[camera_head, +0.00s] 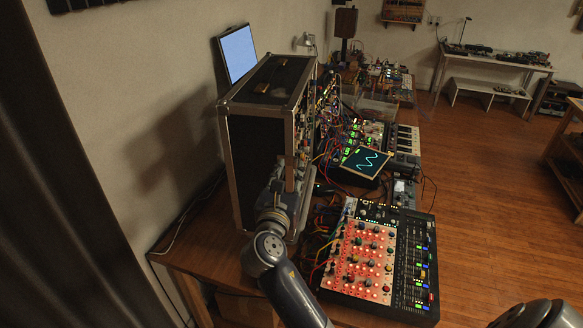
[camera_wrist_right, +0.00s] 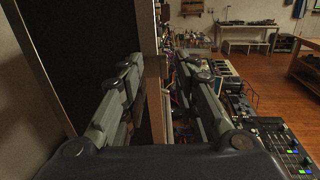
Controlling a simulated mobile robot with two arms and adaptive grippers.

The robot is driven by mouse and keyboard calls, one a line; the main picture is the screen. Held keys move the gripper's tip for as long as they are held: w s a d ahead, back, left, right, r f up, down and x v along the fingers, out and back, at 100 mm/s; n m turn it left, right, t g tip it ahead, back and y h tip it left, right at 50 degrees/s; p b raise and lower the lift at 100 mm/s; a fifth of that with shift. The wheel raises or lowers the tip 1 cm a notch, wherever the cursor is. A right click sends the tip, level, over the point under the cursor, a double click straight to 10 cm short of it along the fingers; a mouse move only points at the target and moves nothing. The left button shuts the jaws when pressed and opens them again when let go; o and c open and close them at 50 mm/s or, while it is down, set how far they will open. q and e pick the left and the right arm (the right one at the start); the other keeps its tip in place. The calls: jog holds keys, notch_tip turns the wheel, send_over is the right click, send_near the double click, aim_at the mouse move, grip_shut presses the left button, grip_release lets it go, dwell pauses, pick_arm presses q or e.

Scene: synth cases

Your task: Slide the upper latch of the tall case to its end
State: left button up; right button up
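The tall case (camera_head: 258,165) is black with metal edges and stands upright on the table's left side. My right gripper (camera_head: 285,183) is at the case's near right edge, below its top. In the right wrist view its two fingers (camera_wrist_right: 160,65) are spread apart, with the metal edge of the case (camera_wrist_right: 148,35) between them. A small metal piece (camera_wrist_right: 165,67) at this edge lies between the fingertips; I cannot tell whether it is the upper latch or whether a finger touches it. The latch cannot be made out in the head view. My left gripper is not in view.
A red-lit control panel (camera_head: 360,262) and a black mixer (camera_head: 416,262) lie at the table's near right. A tilted screen (camera_head: 366,161) and cables crowd the case's right side. A lit monitor (camera_head: 238,54) stands behind the case. The floor (camera_head: 490,190) right of the table is clear.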

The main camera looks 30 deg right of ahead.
jog(key=v, duration=0.9)
jog(key=shift+w+a+f, duration=0.1)
jog(key=shift+w, duration=0.05)
jog(key=w+a+f+m+g+y+b, duration=0.1)
jog(key=a+f+y+b, duration=0.15)
jog(key=f, duration=0.85)
jog(key=w+a+f+y+b, duration=0.1)
jog(key=a+f+y, duration=0.2)
jog(key=f, duration=0.9)
jog(key=s+a+f+m+g+y+b, duration=0.1)
jog(key=s+f+m+g+y, duration=0.2)
jog(key=f, duration=0.9)
jog(key=s+a+f+m+g+y+b, duration=0.15)
jog(key=s+f, duration=0.35)
jog(key=f, duration=0.7)
jog(key=s+f+m+g+y+b, duration=0.1)
jog(key=s+f+m+g+b, duration=0.25)
jog(key=s+f+m, duration=1)
jog(key=s+d+f+m+g+b, duration=0.1)
jog(key=s+d+f+m, duration=0.2)
jog(key=s+f, duration=0.5)
jog(key=s+d+f+m+g+b, duration=0.1)
jog(key=s+d+f+m+g, duration=0.1)
jog(key=s+f, duration=0.7)
jog(key=s+d+m, duration=0.1)
jog(key=s, duration=0.6)
jog(key=shift+s+g+y+b, duration=0.3)
jog(key=shift+s+y, duration=0.1)
